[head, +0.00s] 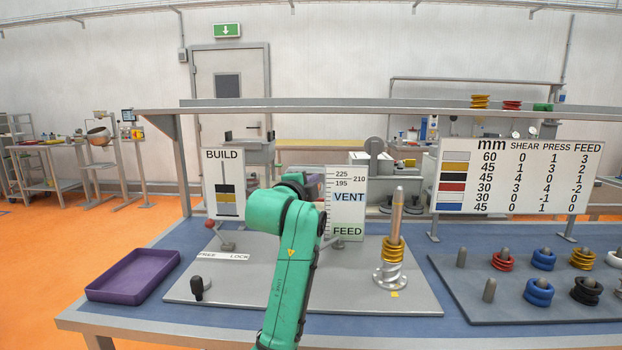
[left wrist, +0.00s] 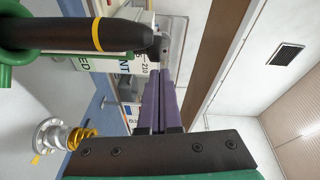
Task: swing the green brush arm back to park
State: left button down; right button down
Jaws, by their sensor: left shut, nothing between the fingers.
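In the left wrist view, a black cylinder with a yellow band (left wrist: 125,36) stands close beside my left gripper, with a green ring (left wrist: 18,48) around its lower end. These look like part of the green brush arm. In the head view my own green left arm hides that spot, and I cannot make the brush arm out there. My left gripper (left wrist: 158,80) has purple fingers shut together with nothing between them. It also shows partly in the head view (head: 314,186), in front of the signs. Whether it touches the cylinder I cannot tell. My right gripper is not in view.
A purple tray (head: 132,276) lies left. A red-knobbed lever (head: 211,224) and black knob (head: 196,284) are on the plate. Pegs with coloured rings (head: 541,291) are right.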

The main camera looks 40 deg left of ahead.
pick_arm(q)
jog(key=shift+a, duration=0.1)
jog(key=shift+s+a, duration=0.1)
jog(key=shift+a, duration=1.1)
jog(key=shift+d, duration=0.1)
